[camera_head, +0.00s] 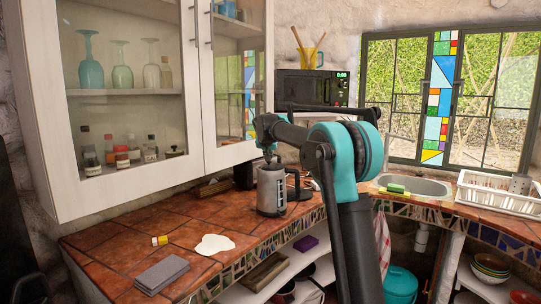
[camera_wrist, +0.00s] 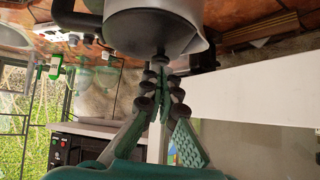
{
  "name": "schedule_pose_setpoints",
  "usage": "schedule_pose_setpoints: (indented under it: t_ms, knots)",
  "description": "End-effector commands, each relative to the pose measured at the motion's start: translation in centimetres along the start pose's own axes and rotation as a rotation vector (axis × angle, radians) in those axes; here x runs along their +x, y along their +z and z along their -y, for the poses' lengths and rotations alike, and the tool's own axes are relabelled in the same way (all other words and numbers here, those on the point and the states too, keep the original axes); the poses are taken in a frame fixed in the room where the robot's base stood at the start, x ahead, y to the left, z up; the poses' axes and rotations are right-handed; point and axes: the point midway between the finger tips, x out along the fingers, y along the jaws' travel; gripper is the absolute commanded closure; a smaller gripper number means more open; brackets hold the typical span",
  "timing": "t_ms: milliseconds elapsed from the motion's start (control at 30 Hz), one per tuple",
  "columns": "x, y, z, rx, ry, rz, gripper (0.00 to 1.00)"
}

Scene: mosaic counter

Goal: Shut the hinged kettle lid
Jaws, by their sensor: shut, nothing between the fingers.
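The grey metal kettle (camera_head: 271,190) stands upright on the tiled counter, with its dark handle (camera_head: 293,184) on the right. In the wrist view, which looks upside down, the kettle (camera_wrist: 150,22) fills the top middle. Its lid appears to lie flat on the kettle's top, with a small dark knob (camera_wrist: 160,55) sticking out. My gripper (camera_wrist: 162,74) is shut and empty, its fingertips right at the knob; I cannot tell whether they touch it. In the head view my gripper (camera_head: 268,157) is directly above the kettle, and the lid is mostly hidden.
The white wall cabinet (camera_head: 140,191) hangs close on the left. A black microwave (camera_head: 311,90) is behind my arm. A grey block (camera_head: 161,274), a yellow item (camera_head: 159,240) and a cream flat piece (camera_head: 214,245) lie on the front counter. The sink (camera_head: 415,186) and dish rack (camera_head: 500,197) are right.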

Motion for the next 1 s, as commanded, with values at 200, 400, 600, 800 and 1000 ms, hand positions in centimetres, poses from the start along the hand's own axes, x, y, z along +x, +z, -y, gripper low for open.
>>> schedule_pose_setpoints:
  t_ms: [200,400,600,800,1000]
  knots:
    - [0.25,0.29,0.24,0.0,-0.001,0.0,1.0]
    - [0.3,0.33,0.27,0.001,-0.001,0.001,1.0]
    - [0.29,0.33,0.27,0.001,-0.001,0.001,1.0]
    - [0.32,0.36,0.16,0.001,-0.001,0.001,1.0]
    - [0.51,0.57,-0.55,0.001,0.0,0.001,1.0]
